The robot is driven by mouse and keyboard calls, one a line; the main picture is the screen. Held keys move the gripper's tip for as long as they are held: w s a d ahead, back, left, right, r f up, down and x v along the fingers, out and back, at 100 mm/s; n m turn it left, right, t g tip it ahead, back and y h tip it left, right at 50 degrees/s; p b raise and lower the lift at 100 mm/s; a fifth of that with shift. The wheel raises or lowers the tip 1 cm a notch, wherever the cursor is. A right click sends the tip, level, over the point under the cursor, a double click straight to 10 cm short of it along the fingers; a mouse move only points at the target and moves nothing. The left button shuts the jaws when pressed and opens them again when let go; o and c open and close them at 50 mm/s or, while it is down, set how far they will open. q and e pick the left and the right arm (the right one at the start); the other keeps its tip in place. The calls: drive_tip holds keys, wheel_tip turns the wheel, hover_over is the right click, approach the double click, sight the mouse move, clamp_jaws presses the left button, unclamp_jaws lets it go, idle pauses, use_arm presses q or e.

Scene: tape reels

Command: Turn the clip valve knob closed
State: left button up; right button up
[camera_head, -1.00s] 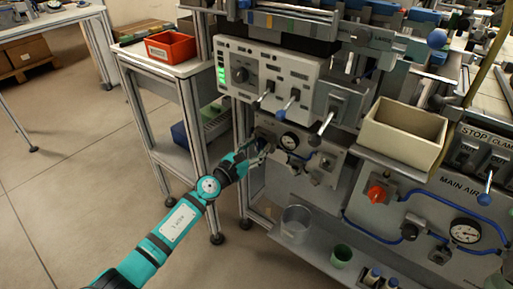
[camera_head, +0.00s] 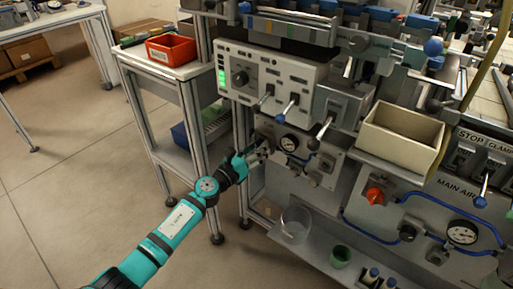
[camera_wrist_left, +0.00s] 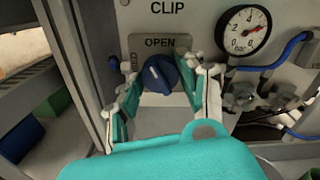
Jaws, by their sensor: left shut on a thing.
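The clip valve knob (camera_wrist_left: 160,74) is dark blue with a white mark, on a panel under the word CLIP. Its grey plate (camera_wrist_left: 160,42) reads OPEN at the top, with smaller, unclear lettering at the left. The white mark points up and a little left. My left gripper (camera_wrist_left: 170,80) has one finger on each side of the knob and is shut on it. In the head view, my left gripper (camera_head: 256,157) is at the lower left panel and hides most of the knob. My right gripper is not in view.
A pressure gauge (camera_wrist_left: 243,30) and blue hose (camera_wrist_left: 287,52) sit right of the knob. A grey frame post (camera_wrist_left: 78,70) stands close at left. In the head view, a red knob (camera_head: 375,195) and a clear cup (camera_head: 295,224) are to the right.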

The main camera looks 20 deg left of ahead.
use_arm(q)
drive_tip(key=shift+n+p, duration=1.75)
drive_tip(key=shift+n, duration=4.55)
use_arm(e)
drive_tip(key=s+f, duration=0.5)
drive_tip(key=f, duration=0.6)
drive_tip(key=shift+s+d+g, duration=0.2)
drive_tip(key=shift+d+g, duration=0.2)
use_arm(q)
drive_tip(key=shift+f, duration=0.1)
drive_tip(key=o, duration=1.2)
drive_tip(key=shift+a, duration=0.1)
drive_tip(key=shift+s, duration=0.1)
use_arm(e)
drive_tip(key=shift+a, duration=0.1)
use_arm(q)
drive_tip(key=v, duration=1.2)
